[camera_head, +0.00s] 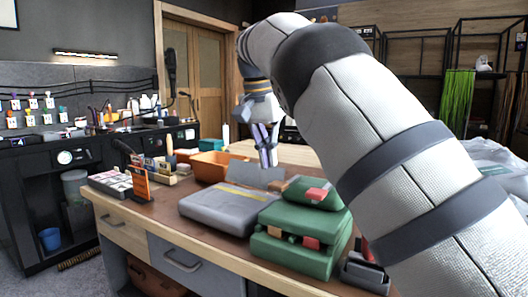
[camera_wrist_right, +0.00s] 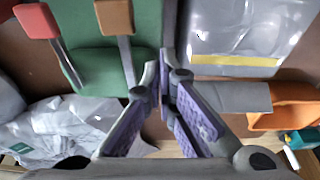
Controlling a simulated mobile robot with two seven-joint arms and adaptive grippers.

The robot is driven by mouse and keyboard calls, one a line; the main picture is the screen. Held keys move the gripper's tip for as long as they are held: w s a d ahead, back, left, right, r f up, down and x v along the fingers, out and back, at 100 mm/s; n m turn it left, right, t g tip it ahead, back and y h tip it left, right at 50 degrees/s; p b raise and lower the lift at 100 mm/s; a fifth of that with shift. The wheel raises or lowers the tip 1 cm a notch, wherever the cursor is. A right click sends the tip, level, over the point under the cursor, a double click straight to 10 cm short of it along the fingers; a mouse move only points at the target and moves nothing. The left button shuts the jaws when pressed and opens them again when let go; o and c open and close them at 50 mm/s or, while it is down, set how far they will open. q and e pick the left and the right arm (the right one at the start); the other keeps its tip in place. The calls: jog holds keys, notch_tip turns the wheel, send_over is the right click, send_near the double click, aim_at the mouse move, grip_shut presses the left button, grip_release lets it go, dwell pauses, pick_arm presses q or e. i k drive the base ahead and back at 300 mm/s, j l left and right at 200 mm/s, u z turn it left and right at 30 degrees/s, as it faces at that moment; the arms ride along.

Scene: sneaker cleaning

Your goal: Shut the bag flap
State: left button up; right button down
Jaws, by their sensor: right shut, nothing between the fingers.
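A green bag (camera_head: 290,255) stands on the near side of the wooden workbench, with red and tan tabs on its front. A green upper piece (camera_head: 312,194) with a red tab lies over its top; I cannot tell how far the flap is closed. In the right wrist view the green fabric (camera_wrist_right: 95,68) shows at upper left, crossed by grey straps with a red tab (camera_wrist_right: 36,20) and a tan tab (camera_wrist_right: 114,16). My right gripper (camera_head: 268,158) is shut and empty, above and behind the bag, apart from it. It shows in the wrist view (camera_wrist_right: 165,75). My left gripper is out of view.
A grey case (camera_head: 225,208) with a yellow stripe lies left of the bag. An orange bin (camera_head: 210,166) stands behind it. A clear plastic bag (camera_head: 490,156) is at right. Tool trays and an orange stand (camera_head: 140,184) fill the bench's left end. My right arm covers much of the right.

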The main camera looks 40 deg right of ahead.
aim_at(251, 174)
jog(key=i+l, duration=0.65)
jog(key=l, duration=0.2)
